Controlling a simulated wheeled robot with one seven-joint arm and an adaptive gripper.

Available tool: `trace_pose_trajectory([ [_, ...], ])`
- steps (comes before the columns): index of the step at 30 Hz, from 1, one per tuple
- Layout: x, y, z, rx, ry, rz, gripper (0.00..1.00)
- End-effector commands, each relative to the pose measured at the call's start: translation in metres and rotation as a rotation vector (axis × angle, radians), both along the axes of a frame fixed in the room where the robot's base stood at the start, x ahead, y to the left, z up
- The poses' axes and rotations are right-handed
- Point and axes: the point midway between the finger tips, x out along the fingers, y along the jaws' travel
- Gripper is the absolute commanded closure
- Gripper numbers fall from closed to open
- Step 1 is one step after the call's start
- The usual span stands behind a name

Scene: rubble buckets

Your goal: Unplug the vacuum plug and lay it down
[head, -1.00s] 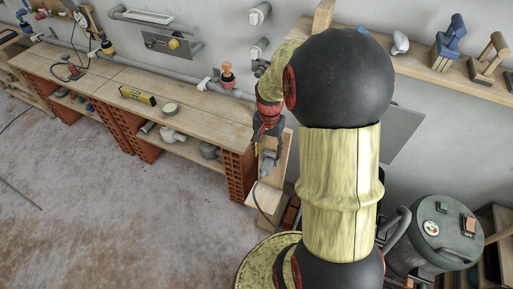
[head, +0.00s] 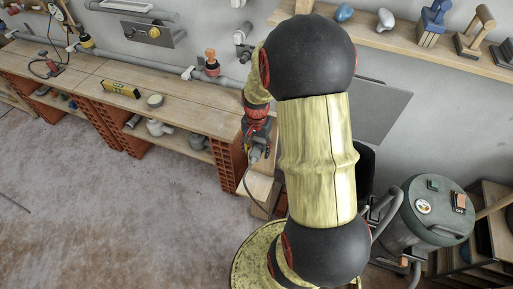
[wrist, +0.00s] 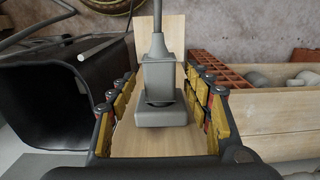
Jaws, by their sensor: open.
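A grey plug (wrist: 159,80) with a cable rising from its back shows in the wrist view, in front of a pale wooden board (wrist: 130,138). A wider grey block (wrist: 160,114) sits at its near end; I cannot tell whether this is a socket or part of the plug. My gripper (wrist: 158,97) is open, with its yellow and red fingers on either side of the plug, apparently apart from it. In the head view my gripper (head: 257,143) is just above the plug (head: 254,157), whose cable hangs down. The grey-green vacuum (head: 430,212) stands at the right.
A wooden bench (head: 190,115) on red bricks runs to the left, holding a yellow level (head: 121,90) and a roll of tape (head: 155,100). A wall shelf (head: 400,42) carries tools. A black bin-like container (wrist: 62,95) is close on the left in the wrist view. Floor at left is open.

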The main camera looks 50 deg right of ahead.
Motion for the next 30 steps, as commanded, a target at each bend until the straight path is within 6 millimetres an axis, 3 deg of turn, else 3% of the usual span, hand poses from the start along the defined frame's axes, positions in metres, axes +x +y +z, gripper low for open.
trace_pose_trajectory([
  [4,0.0000,0.0000,0.0004,0.000,0.000,0.000,0.50],
  [30,-0.0001,0.0001,0.0005,0.000,0.000,0.000,0.99],
])
